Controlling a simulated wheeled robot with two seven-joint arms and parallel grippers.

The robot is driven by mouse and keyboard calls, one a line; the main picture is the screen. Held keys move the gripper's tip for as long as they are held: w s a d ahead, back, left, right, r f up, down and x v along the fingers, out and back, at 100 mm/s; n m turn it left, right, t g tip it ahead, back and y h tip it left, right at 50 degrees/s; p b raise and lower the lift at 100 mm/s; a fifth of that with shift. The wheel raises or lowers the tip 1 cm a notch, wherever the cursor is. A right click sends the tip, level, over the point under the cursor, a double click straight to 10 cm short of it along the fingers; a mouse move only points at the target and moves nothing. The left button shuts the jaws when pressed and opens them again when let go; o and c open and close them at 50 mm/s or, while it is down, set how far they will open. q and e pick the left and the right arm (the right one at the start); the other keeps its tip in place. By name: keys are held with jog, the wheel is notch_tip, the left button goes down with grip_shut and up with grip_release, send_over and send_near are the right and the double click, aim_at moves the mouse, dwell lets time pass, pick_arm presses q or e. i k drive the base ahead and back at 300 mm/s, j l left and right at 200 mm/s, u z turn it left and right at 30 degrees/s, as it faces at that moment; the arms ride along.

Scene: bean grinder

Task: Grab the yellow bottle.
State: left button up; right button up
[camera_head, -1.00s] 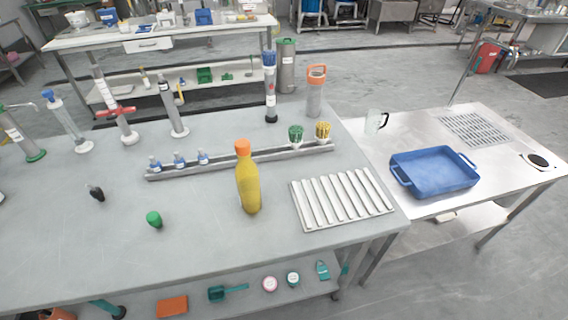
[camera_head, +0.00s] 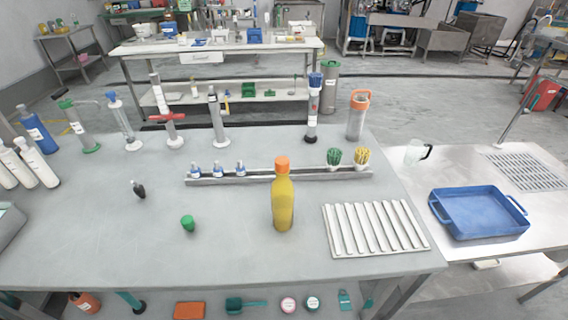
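Neither of my grippers shows in the head view.
A ribbed white rack (camera_head: 375,228) lies right of the bottle. Behind it runs a metal rail (camera_head: 290,176) with small blue-capped bottles and green and yellow bundles. A green object (camera_head: 188,223) and a dark object (camera_head: 139,189) lie to the left. A blue tray (camera_head: 478,213) sits on the right table.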

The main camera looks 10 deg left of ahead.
aim_at(282, 188)
jog(key=i+l+u, duration=0.15)
jog(key=l+u, duration=0.2)
jog(key=l, duration=0.7)
jog(key=l+u, duration=0.35)
jog(key=l, duration=0.65)
